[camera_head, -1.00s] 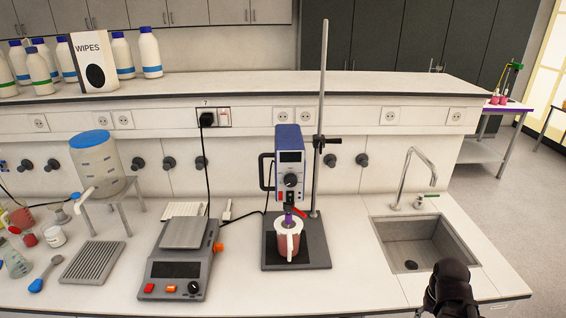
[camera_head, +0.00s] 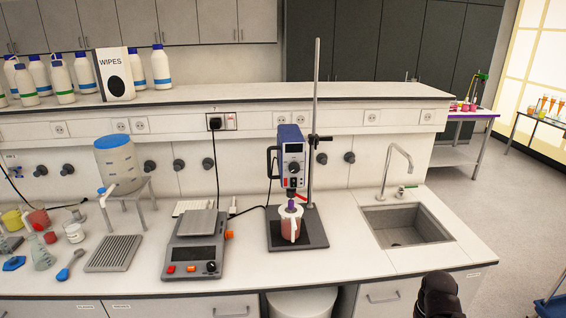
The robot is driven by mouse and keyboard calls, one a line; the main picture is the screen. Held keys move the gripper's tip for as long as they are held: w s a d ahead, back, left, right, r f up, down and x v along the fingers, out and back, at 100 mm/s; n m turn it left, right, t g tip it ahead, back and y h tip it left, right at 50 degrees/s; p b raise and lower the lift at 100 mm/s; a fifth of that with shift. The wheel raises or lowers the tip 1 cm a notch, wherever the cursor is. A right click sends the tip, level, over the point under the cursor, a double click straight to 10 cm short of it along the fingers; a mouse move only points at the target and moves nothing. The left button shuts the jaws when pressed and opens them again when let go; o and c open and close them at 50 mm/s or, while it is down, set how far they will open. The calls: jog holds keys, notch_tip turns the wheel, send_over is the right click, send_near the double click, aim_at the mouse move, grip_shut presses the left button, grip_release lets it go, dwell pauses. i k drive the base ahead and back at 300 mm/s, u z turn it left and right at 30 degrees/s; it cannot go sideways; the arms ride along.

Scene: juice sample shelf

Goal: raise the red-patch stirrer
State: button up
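The stirrer (camera_head: 291,156) has a blue and white head with a dial. It is clamped to a tall metal rod (camera_head: 316,95) on a dark base plate (camera_head: 313,235) at the middle of the bench. A small red patch and a red lever show low on the head. Its purple-topped shaft reaches down into a white-rimmed mug of reddish liquid (camera_head: 291,228), which stands on the base plate. The dark end of my arm, where my gripper (camera_head: 440,296) is, shows at the bottom right, in front of the bench and apart from the stirrer. Its fingers cannot be made out.
A balance (camera_head: 195,252) stands left of the stirrer. A sink (camera_head: 405,225) with a tall tap lies to the right. A jug on a stand (camera_head: 118,160) and small vessels fill the left. A raised shelf (camera_head: 230,107) runs behind, holding bottles and a wipes box.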

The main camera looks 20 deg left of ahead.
aim_at(290, 147)
jog(key=z, duration=0.1)
jog(key=k, duration=0.75)
jog(key=u, duration=0.85)
jog(key=i, duration=1)
